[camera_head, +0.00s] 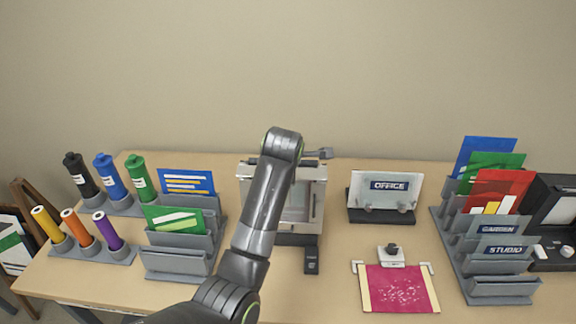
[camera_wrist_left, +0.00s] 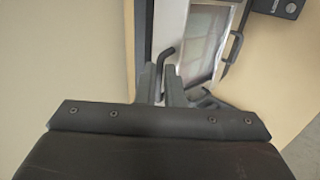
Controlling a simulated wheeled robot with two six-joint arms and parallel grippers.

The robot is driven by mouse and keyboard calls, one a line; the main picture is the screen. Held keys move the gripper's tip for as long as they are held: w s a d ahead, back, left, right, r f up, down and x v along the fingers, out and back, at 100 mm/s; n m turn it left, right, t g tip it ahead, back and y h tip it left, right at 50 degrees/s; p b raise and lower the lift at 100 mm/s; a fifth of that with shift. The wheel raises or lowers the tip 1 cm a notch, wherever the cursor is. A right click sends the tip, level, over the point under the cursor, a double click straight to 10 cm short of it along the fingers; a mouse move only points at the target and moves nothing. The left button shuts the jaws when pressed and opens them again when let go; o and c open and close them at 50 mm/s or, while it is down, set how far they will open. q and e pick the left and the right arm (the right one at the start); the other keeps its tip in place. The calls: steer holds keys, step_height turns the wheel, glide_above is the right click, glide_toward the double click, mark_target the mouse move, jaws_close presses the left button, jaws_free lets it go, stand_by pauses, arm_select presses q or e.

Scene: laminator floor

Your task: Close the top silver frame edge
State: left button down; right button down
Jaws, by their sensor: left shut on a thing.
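The silver frame (camera_head: 314,174) stands on its dark base near the back middle of the table; my arm hides much of its left half. In the left wrist view, its silver side (camera_wrist_left: 171,28) and greyish inner panel (camera_wrist_left: 205,40) show. A dark bent handle (camera_wrist_left: 165,54) at the frame runs down between my fingers. My left gripper (camera_head: 326,153) is at the frame's top right. In the left wrist view, my left gripper (camera_wrist_left: 161,76) is shut on the handle. I cannot tell how far the top edge is tilted. My right gripper is not in view.
Left stand colored rolls (camera_head: 108,177) and a grey card rack (camera_head: 176,262). Right are an OFFICE sign holder (camera_head: 385,190), a pink sheet (camera_head: 402,289) and a grey rack (camera_head: 500,268) with colored sheets. A small black block (camera_head: 311,261) lies before the frame. Bare table lies between.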

arm_select(q)
steer(key=shift+s+f+t+b, duration=0.3)
steer(key=shift+f+t+b, duration=0.15)
steer(key=shift+t+b, duration=0.3)
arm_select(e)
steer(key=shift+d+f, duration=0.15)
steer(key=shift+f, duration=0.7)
